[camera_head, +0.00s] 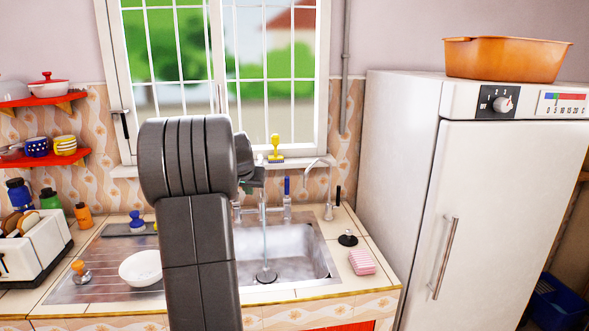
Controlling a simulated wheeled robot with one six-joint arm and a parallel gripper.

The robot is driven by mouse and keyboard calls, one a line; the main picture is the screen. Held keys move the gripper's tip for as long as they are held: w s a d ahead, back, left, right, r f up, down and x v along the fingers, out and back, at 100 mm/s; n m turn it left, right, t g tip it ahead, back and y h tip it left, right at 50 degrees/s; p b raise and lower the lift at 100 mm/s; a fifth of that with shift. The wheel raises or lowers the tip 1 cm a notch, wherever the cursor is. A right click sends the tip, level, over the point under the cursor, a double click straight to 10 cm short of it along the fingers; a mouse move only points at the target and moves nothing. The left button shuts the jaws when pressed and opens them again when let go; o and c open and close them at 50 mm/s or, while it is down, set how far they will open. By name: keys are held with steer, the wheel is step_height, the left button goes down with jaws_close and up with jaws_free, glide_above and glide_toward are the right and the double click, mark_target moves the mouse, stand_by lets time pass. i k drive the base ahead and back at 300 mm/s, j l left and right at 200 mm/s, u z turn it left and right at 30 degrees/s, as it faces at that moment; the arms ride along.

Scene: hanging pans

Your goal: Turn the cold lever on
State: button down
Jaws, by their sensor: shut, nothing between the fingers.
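The blue-topped lever (287,186), the one coloured as cold, stands upright at the back of the metal sink (312,262). A thin pale vertical streak (265,232) runs down to the drain; it looks like water, but I cannot be sure. My gripper (257,177) is partly visible behind my dark arm, left of the blue lever and apart from it in the picture. It is shut and empty. My arm hides the left part of the sink and much of the tap.
A white bowl (141,267) sits on the drainboard left of my arm. A pink sponge (362,262) and a black plug (348,238) lie right of the sink. A yellow stamp-like object (275,148) stands on the windowsill. A white fridge (500,210) bounds the right side.

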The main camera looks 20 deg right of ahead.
mark_target(286, 179)
steer(key=i+l, duration=0.55)
steer(key=l, duration=0.2)
steer(key=i+l, duration=0.25)
steer(key=l+u, duration=0.05)
steer(key=l, duration=0.05)
